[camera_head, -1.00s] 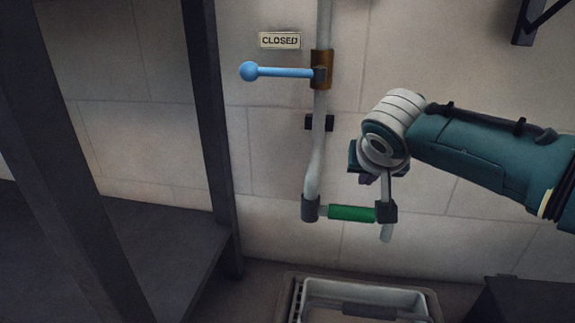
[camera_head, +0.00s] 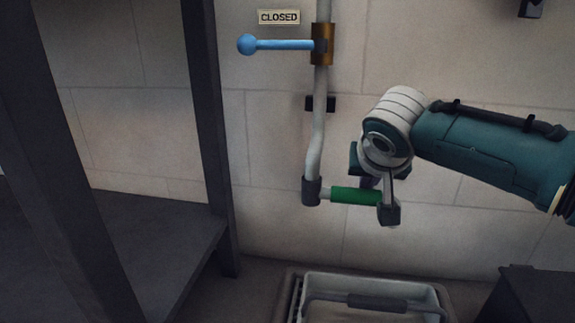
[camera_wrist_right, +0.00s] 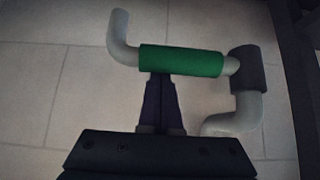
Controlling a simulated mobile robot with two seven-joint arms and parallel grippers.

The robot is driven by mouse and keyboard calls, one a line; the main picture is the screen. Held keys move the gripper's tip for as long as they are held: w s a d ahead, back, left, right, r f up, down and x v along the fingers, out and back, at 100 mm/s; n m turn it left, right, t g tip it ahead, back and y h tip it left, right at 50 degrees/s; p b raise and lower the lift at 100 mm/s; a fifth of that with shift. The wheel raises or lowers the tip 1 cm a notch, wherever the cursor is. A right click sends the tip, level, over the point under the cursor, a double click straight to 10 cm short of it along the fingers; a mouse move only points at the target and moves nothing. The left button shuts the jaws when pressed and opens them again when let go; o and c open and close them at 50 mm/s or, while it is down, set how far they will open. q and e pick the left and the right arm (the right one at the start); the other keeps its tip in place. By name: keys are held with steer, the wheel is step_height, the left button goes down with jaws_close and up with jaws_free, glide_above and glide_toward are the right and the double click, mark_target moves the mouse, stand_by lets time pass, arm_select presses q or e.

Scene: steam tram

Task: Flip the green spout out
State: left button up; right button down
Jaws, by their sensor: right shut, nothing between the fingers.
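The green spout (camera_head: 355,196) is a green sleeve on a pale tube, running right from a dark elbow (camera_head: 312,191) at the foot of the wall pipe. In the right wrist view, the fingertips (camera_wrist_right: 160,80) are up against or very close to the sleeve (camera_wrist_right: 182,61); contact is unclear. There the bent free end shows at the upper left. My left gripper is out of view.
A blue lever (camera_head: 280,45) sticks out left from a brown collar on the pipe (camera_head: 320,90), below a "CLOSED" sign (camera_head: 279,17). A pale basket (camera_head: 430,295) with a handle stands below. A dark shelf frame (camera_head: 213,130) is at left.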

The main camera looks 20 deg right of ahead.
steer(key=shift+s+a+m+p, duration=0.2)
steer(key=shift+s+m+p, duration=0.2)
steer(key=shift+m+p, duration=0.1)
stand_by(0.4)
steer(key=shift+s+a+m+g+h, duration=0.2)
steer(key=shift+m+g+h, duration=0.1)
steer(key=shift+h, duration=0.1)
steer(key=shift+s+a+m+g+h+p, duration=0.3)
steer(key=shift+s+m+p, duration=0.1)
steer(key=shift+m+p, duration=0.15)
steer(key=s+a+m+g+h+p, duration=0.1)
steer(key=s+a+m+g, duration=0.1)
steer(key=a, duration=0.3)
steer(key=shift+s+m+h, duration=0.3)
steer(key=shift+s+m, duration=0.4)
steer(key=shift+m, duration=0.05)
